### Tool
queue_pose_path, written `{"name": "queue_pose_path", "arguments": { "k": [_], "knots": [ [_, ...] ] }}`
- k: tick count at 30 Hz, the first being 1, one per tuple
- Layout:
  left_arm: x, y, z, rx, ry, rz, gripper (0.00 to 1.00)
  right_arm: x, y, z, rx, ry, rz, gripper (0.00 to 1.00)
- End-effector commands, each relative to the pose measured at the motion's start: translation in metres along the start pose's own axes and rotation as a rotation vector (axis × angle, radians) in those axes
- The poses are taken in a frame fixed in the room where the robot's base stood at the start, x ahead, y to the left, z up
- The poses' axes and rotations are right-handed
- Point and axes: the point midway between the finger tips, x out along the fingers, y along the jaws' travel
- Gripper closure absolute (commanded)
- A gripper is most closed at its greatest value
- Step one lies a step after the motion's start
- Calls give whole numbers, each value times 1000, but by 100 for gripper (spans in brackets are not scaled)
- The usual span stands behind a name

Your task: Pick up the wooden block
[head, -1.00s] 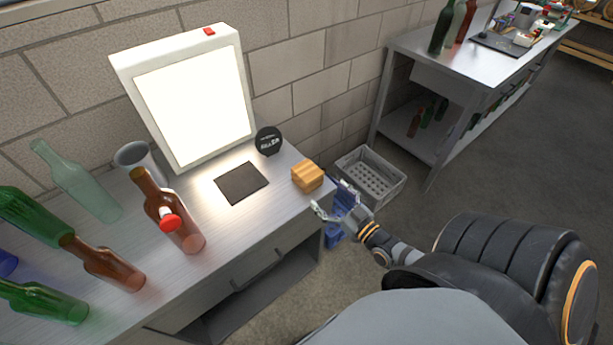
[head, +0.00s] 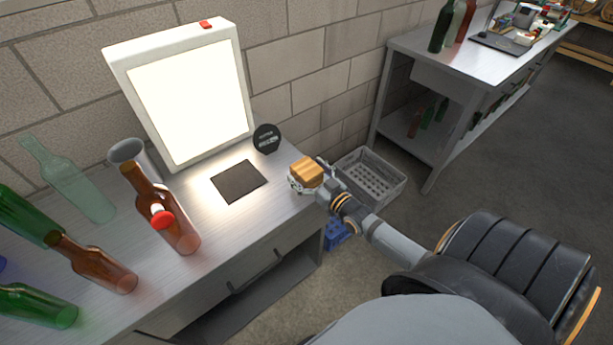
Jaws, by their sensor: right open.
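The wooden block (head: 306,171) is light brown and sits near the right end of the metal workbench (head: 220,240). My right gripper (head: 305,179) is at the block, with its open fingers on either side of it. One finger shows at the block's left front and the other at its right back. I cannot tell whether the fingers touch the block. The block's lower part is partly hidden by the gripper. My left gripper is not in view.
A lit panel (head: 190,100) stands behind. Several bottles, including a brown one (head: 170,220), fill the left side. A grey crate (head: 370,180) is on the floor beyond the bench's end.

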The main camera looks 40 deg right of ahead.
Motion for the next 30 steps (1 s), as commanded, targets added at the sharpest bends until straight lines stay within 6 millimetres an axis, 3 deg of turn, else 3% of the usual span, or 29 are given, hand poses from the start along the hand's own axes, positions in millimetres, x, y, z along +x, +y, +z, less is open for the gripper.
{"name": "queue_pose_path", "arguments": {
  "k": [4, 18, 26, 30],
  "knots": [
    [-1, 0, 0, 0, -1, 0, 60, 0, 0, 0, 0, -1, 0, 10],
    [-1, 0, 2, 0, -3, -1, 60, -1, 0, 0, -1, -1, 0, 73],
    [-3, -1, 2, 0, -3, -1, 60, 0, 0, -4, -1, 1, -1, 73],
    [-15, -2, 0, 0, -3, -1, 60, 0, 0, -19, -2, 1, -1, 73]
  ]
}}
